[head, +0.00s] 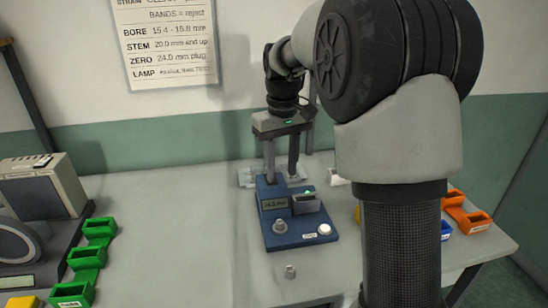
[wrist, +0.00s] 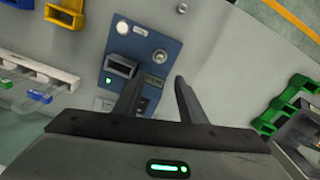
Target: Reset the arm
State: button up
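My gripper (head: 281,178) hangs pointing down above the back of a blue gauge device (head: 290,242) on the bench. In the wrist view, my gripper (wrist: 158,80) shows two dark fingers with a clear gap between them; it is open and nothing is held. The blue device (wrist: 165,48) lies beyond the fingertips, with the left finger covering part of it. It has a small display, a grey block with a green light, and round knobs. I cannot tell the exact height of the fingertips above it.
A small metal plug (head: 290,271) stands in front of the device. Green bins (head: 86,258) and a grey machine (head: 42,190) are at left. Orange bins (head: 468,219) are at right. A white rack with clear tubes (wrist: 40,80) lies beside the device.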

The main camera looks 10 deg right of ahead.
jog(key=s+r+t+p, duration=0.2)
jog(key=s+r+p, duration=0.1)
jog(key=s+r, duration=0.4)
jog(key=s+r+m+t+p, duration=0.1)
jog(key=s+r+p, duration=0.1)
jog(key=s, duration=0.7)
jog(key=s+r+m+t+p, duration=0.2)
jog(key=s+r+p, duration=0.1)
jog(key=s, duration=0.6)
jog(key=shift+s+r+t, duration=0.3)
jog(key=shift+r, duration=0.25)
